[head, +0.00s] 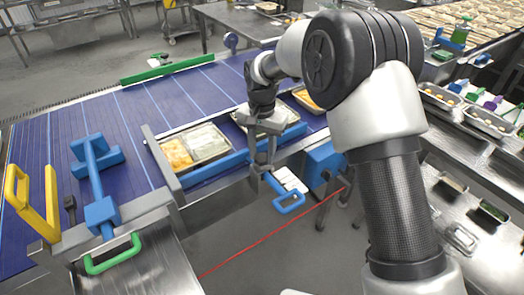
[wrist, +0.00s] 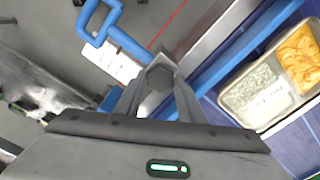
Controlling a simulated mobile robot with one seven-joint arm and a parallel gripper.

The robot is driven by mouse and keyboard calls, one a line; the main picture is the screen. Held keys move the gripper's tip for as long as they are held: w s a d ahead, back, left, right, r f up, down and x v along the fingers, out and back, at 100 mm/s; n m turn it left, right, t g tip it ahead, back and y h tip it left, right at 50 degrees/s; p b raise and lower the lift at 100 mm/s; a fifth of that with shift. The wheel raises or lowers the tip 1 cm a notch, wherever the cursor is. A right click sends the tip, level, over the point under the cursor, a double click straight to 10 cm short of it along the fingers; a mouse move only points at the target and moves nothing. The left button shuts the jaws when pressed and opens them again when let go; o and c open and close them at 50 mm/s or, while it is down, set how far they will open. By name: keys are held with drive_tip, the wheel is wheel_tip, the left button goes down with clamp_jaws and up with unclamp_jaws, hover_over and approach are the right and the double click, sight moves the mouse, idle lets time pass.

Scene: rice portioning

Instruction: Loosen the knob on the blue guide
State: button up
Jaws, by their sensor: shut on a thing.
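The blue guide (head: 218,167) is a long rail along the near edge of the purple conveyor; it also shows in the wrist view (wrist: 228,58). My gripper (head: 262,165) reaches down to the conveyor's near edge beside this guide. In the wrist view, my gripper's fingers (wrist: 156,92) close around a grey knob (wrist: 157,80). The fingers hide much of the knob, and in the head view it cannot be made out clearly. How tight the knob sits cannot be seen.
A tray of orange and white food (head: 192,147) lies on the conveyor (head: 130,105) behind the guide. A blue loop handle (head: 290,205) juts out below my gripper. Blue and yellow fixtures stand at the left. Metal counters with trays fill the right.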

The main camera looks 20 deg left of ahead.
sight(261, 157)
drive_tip(key=n, duration=0.4)
drive_tip(key=shift+n+p, duration=0.3)
drive_tip(key=n, duration=0.4)
drive_tip(key=shift+a+n+p, duration=0.1)
drive_tip(key=shift+n+p, duration=0.2)
drive_tip(key=shift+p, duration=0.05)
drive_tip(key=n, duration=0.5)
drive_tip(key=shift+p, duration=0.4)
drive_tip(key=n, duration=0.4)
drive_tip(key=shift+n+p, duration=0.3)
drive_tip(key=shift+p, duration=0.05)
drive_tip(key=o, duration=1)
drive_tip(key=shift+o, duration=0.2)
wheel_tip(261, 157, up, 18)
drive_tip(key=shift+f+p, duration=0.25)
drive_tip(key=shift+p, duration=0.1)
